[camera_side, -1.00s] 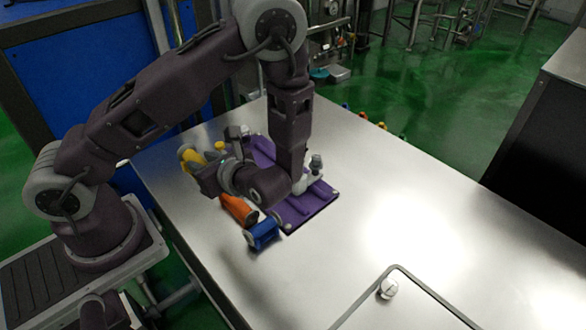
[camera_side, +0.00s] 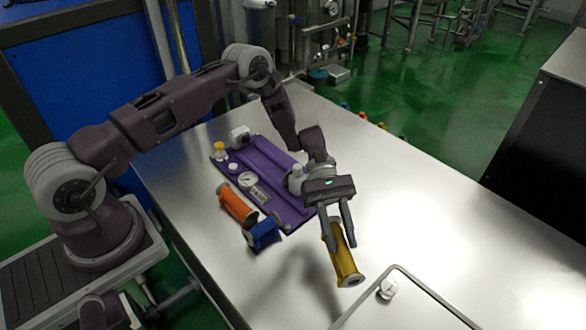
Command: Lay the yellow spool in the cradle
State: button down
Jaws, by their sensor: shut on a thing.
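My gripper (camera_side: 338,238) is shut on the yellow spool (camera_side: 346,266) near its upper end. The spool hangs tilted, its lower flange toward the front right, and appears above the steel table. Both are to the right of a purple board (camera_side: 262,150). Long raised purple ridges run along the board's right part; they may be the cradle, but I cannot tell for sure. My wrist hides part of the board's right corner.
An orange spool (camera_side: 237,204) and a blue spool (camera_side: 263,233) lie at the board's front edge. The board carries a round gauge (camera_side: 247,179), a yellow-capped bottle (camera_side: 219,151) and white parts. The right table is clear.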

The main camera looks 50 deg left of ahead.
jog(key=w+a+n+t+h, duration=0.1)
jog(key=w+a+n+t, duration=0.3)
jog(key=w, duration=0.4)
jog(key=w+a+n+t+h, duration=0.1)
jog(key=w+a+n+t, duration=0.1)
jog(key=w+n+t, duration=0.4)
jog(key=w+a+r+n+t+y, duration=0.1)
jog(key=w+a+n+t+y, duration=0.4)
jog(key=w+a, duration=0.75)
jog(key=w+a+f+n+t+y, duration=0.1)
jog(key=w+a+n+t+y, duration=0.2)
jog(key=a, duration=0.7)
jog(key=shift+n+t+y, duration=0.3)
jog(key=shift+n+t, duration=0.4)
jog(key=f, duration=0.6)
jog(key=s+f, duration=0.1)
jog(key=f, duration=0.2)
jog(key=shift+a+f, duration=0.25)
jog(key=shift+a, duration=0.05)
jog(key=shift+f, duration=0.1)
jog(key=shift+f, duration=0.1)
jog(key=c, duration=1.1)
grip_release()
jog(key=shift+o, duration=0.2)
